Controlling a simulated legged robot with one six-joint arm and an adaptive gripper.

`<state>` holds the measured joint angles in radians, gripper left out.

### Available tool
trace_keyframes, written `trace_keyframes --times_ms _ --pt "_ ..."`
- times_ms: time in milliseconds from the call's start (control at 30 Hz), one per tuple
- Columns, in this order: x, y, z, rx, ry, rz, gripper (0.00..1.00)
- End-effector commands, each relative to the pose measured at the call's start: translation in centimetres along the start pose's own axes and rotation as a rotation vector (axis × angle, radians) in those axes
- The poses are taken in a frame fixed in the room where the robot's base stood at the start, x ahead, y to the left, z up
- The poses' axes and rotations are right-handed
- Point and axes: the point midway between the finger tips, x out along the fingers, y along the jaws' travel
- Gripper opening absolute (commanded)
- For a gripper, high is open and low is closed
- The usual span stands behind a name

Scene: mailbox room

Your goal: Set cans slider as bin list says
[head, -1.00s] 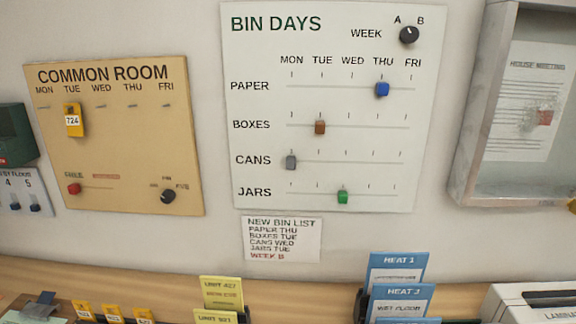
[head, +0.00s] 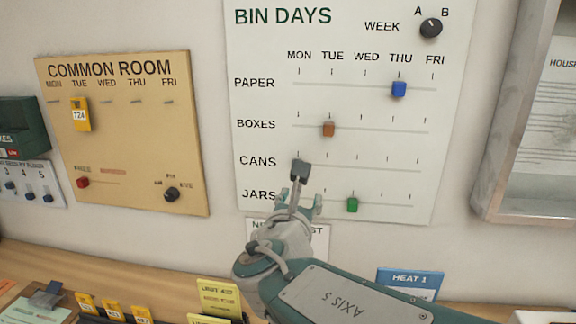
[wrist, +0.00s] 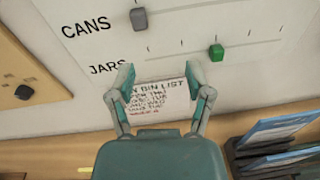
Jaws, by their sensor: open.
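The grey cans slider (wrist: 138,19) sits at the left, MON end of its track in the wrist view.
The green jars slider (wrist: 216,52) is close to the right finger. The brown boxes slider (head: 328,129) and blue paper slider (head: 399,89) are higher up. The week knob (head: 431,28) is at top right. A COMMON ROOM board (head: 130,135) hangs left; a cabinet is right.

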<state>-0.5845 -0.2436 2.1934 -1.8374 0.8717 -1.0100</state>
Motion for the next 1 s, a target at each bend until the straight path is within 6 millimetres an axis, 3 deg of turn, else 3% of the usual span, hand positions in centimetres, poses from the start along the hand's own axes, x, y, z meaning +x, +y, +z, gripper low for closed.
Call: trace_keyframes --times_ms 100,267,700,1000 --pt "-0.1 2.0 0.4 -0.095 -0.041 0.053 0.66" --pt "0.9 2.3 0.6 -0.111 -0.050 0.057 0.66" --pt "8.6 2.5 0.9 -0.106 -0.047 0.055 0.66" --pt "10.7 2.8 1.0 -0.106 -0.048 0.057 0.66"
